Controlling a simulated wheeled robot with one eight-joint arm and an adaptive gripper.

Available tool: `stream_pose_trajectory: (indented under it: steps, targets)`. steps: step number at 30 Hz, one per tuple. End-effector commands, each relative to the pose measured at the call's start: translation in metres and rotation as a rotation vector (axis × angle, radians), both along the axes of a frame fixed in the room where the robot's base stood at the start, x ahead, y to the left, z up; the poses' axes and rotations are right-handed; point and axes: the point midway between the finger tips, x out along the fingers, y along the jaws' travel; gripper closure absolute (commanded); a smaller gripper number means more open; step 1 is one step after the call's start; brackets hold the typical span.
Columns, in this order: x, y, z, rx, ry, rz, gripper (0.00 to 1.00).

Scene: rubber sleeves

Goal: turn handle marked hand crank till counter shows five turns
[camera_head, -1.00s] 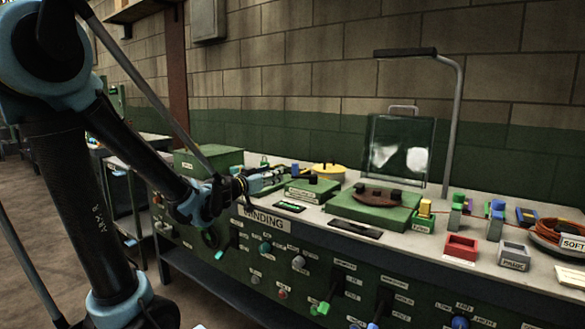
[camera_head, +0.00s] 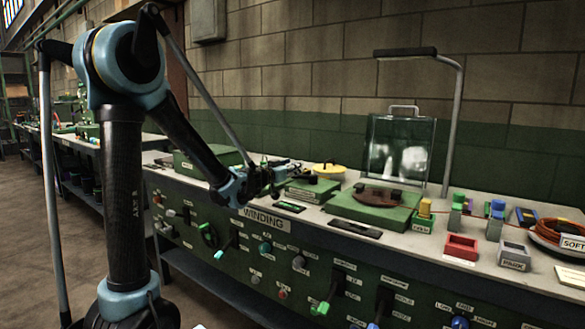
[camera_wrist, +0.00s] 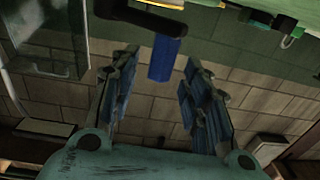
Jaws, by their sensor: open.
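My gripper (camera_head: 277,176) is above the bench's back left part, beside a green box with a black knob (camera_head: 314,188). In the wrist view its jaws (camera_wrist: 158,82) are open, with a blue block (camera_wrist: 166,58) showing beyond and between them; I cannot tell that they touch it. On the front panel under WINDING, a dark green handle (camera_head: 208,236) and a teal-tipped lever (camera_head: 226,246) stick out. Their labels are too small to read, so I cannot tell which is the hand crank. A small dark display with green (camera_head: 289,206) lies on the bench edge; its figures are unreadable.
A green plate with a brown disc (camera_head: 375,208), a clear shield (camera_head: 400,150), a lamp post (camera_head: 453,130) and red (camera_head: 461,246) and grey (camera_head: 514,255) trays stand to the right. More knobs and levers line the front panel. Floor at left is clear.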

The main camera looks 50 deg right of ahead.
Motion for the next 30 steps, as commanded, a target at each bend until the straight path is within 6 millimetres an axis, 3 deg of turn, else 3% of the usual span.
stream_pose_trajectory:
  steps: [7,18,24,30]
  targets:
    - [0.002,-0.022,0.0,0.0,0.0,0.0,0.57]
    - [0.003,-0.025,0.0,0.0,0.0,0.0,0.57]
    - [0.003,-0.025,0.0,0.0,0.0,0.0,1.0]
    - [0.002,-0.025,0.0,0.0,0.0,-0.002,1.0]
